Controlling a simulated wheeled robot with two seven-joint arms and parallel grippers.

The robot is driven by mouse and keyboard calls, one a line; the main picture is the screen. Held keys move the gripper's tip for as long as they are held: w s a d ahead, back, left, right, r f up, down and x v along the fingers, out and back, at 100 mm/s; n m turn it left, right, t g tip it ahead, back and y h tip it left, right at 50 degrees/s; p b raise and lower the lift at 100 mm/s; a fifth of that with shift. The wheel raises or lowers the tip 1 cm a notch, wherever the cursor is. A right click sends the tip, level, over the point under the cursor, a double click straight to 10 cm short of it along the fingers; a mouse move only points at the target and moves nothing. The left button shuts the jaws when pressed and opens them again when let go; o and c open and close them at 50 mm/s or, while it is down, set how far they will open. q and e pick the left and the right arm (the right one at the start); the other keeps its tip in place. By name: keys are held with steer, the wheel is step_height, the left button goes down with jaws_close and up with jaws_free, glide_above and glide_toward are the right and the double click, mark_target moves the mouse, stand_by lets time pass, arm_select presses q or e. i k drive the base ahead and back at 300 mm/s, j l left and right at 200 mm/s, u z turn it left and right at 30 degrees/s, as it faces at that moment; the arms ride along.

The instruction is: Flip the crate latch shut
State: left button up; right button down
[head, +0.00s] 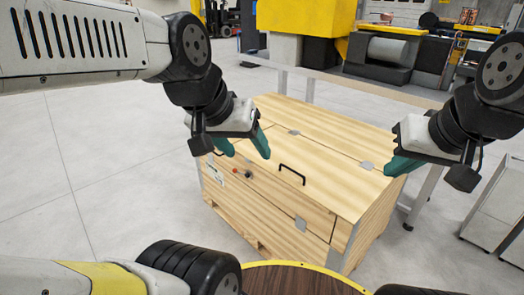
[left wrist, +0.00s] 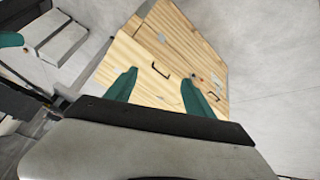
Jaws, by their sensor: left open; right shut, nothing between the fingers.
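The wooden crate (head: 262,205) stands on the floor in front of me with its lid (head: 325,150) down. A small latch with a red tip (head: 236,171) sits on the crate's front near the lid's left front edge; its exact position is too small to tell. The latch also shows small in the left wrist view (left wrist: 194,77). My left gripper (head: 241,149) is open and empty, above the crate's left end and apart from it. The crate lies beyond its fingers in the left wrist view (left wrist: 160,80). My right gripper (head: 402,166) is shut and empty near the crate's right end.
A black handle (head: 292,174) is on the lid. A metal plate (head: 301,223) is on the front. A grey cabinet (head: 496,205) stands at right. The floor at left is clear.

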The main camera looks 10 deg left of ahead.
mark_target(248, 175)
steer(key=i+j, duration=0.35)
steer(key=i+j+u, duration=0.15)
steer(key=i+j, duration=0.15)
steer(key=i, duration=0.15)
